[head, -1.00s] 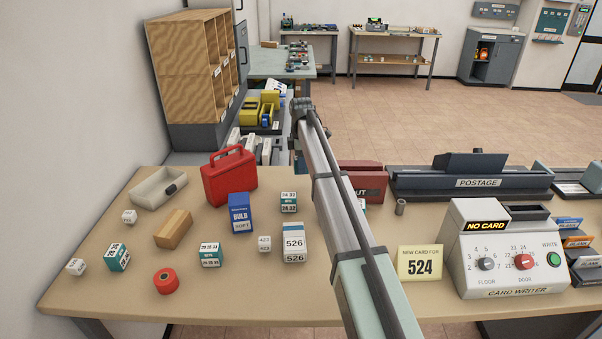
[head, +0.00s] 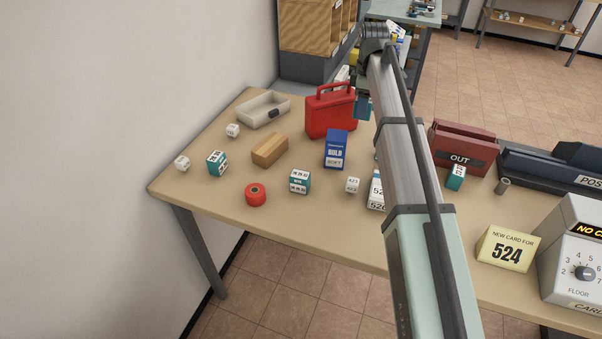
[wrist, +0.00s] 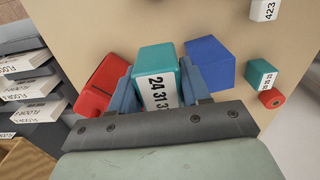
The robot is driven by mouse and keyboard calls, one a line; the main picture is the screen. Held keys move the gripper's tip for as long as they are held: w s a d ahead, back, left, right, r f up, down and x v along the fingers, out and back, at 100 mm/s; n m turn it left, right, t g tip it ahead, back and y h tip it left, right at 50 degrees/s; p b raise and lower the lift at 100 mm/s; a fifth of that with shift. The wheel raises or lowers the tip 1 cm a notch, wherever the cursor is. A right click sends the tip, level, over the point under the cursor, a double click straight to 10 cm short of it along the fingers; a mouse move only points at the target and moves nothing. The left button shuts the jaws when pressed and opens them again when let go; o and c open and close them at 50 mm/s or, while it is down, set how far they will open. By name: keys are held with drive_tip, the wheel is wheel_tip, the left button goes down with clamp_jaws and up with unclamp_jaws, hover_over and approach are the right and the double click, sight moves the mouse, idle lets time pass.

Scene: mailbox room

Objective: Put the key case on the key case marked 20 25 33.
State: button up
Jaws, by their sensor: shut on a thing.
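My gripper (head: 362,112) is shut on a teal and white key case (wrist: 158,58), whose label begins "24 31 3" in the wrist view. The held case (head: 362,105) also shows in the head view, just right of the red box. A teal key case (head: 300,182) stands on the table by a red roll; its label seems to read 20 25 33 but is too small to be sure. A similar case (head: 217,163) stands further left. Another teal case (head: 456,177) stands at the right by the OUT tray. My arm hides part of the middle of the table.
Near the held case are the red box (head: 331,112) and blue bulb box (head: 336,150). The red roll (head: 255,195), a wooden block (head: 270,150), small white cubes (head: 353,185) and a grey tray (head: 263,109) stand around. Bare table lies between them.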

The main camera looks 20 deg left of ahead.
wheel_tip(320, 180, up, 3)
hover_over(300, 174)
drive_tip(key=shift+m, duration=0.3)
drive_tip(key=shift+f, duration=5.05)
drive_tip(key=shift+f, duration=0.15)
drive_tip(key=o, duration=1.1)
wheel_tip(300, 174, up, 12)
drive_tip(key=shift+r, duration=0.2)
drive_tip(key=shift+a, duration=0.1)
